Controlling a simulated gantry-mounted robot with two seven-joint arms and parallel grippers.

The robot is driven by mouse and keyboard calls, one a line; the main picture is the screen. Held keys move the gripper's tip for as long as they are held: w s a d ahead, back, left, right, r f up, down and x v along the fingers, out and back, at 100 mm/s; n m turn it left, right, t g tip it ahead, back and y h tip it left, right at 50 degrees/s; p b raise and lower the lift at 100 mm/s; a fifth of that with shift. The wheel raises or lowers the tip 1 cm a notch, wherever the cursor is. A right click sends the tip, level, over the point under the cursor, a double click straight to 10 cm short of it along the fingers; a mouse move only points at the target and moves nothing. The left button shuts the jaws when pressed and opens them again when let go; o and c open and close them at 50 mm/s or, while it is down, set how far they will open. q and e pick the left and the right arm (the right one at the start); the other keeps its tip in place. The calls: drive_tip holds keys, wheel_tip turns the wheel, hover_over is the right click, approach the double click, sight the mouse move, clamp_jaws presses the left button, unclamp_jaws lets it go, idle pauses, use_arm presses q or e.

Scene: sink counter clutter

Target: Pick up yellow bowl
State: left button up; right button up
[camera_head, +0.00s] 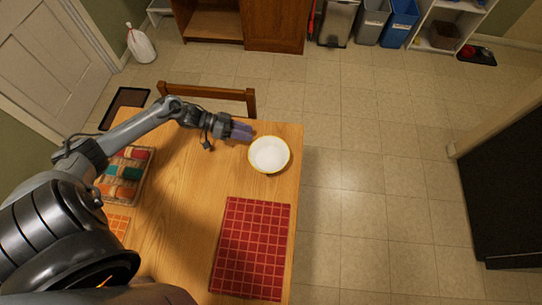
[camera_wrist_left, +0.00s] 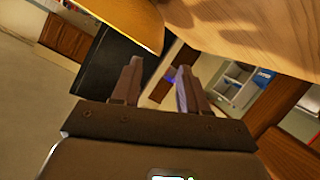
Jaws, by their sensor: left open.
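The bowl (camera_head: 269,155) is white inside with a thin yellow rim and stands upright near the right edge of the wooden table. My left gripper (camera_head: 246,131) is at the upper left of the bowl, close to its rim; I cannot tell whether they touch. In the left wrist view the two fingers of the gripper (camera_wrist_left: 158,77) are spread apart with nothing between them. The yellow outside of the bowl (camera_wrist_left: 128,18) shows at the top of that view, cut off by the frame. My right gripper is not in view.
The wooden table (camera_head: 185,210) carries a red checked mat (camera_head: 252,248) in front of the bowl and a colourful patterned item (camera_head: 124,174) at left. A wooden chair (camera_head: 210,92) stands at the table's far edge. Tiled floor lies open to the right.

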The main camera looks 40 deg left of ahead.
sight(263, 138)
use_arm(q)
drive_tip(key=x, duration=0.2)
drive_tip(key=shift+d+f, duration=0.1)
drive_tip(key=shift+d, duration=0.2)
drive_tip(key=shift+x, duration=3.1)
drive_tip(key=shift+c, duration=0.4)
clamp_jaws()
